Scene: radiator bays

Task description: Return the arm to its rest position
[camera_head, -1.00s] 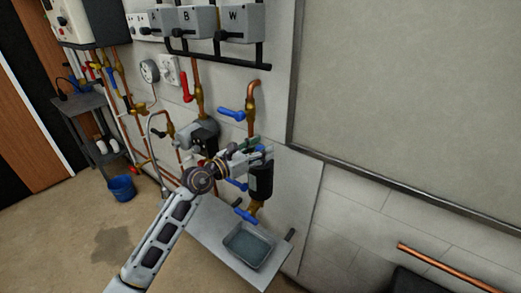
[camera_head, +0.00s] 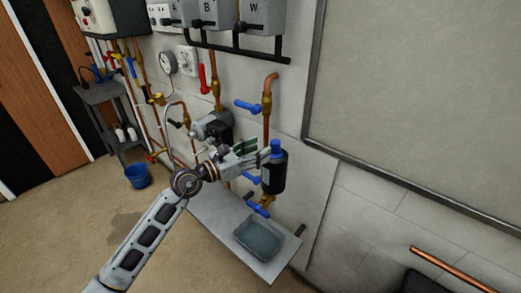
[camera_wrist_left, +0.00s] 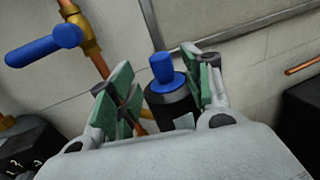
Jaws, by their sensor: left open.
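My left arm comes in from the lower left in the head view. Its gripper (camera_head: 256,151) is open, with the fingertips just left of a black cylinder (camera_head: 273,174) with a blue cap (camera_head: 277,148). In the left wrist view the green finger pads (camera_wrist_left: 160,85) stand apart. The black cylinder (camera_wrist_left: 170,112) and its blue cap (camera_wrist_left: 162,68) show in the gap between them; nothing appears gripped. Whether a finger touches the cylinder I cannot tell. My right gripper is not in view.
Copper pipes with blue valve levers (camera_head: 248,106) and a red lever (camera_head: 202,79) run close by on the wall. A grey tray (camera_head: 240,235) sits on a shelf below the cylinder. A blue bucket (camera_head: 138,176) and a dark cart (camera_head: 96,94) stand left; the floor is clear.

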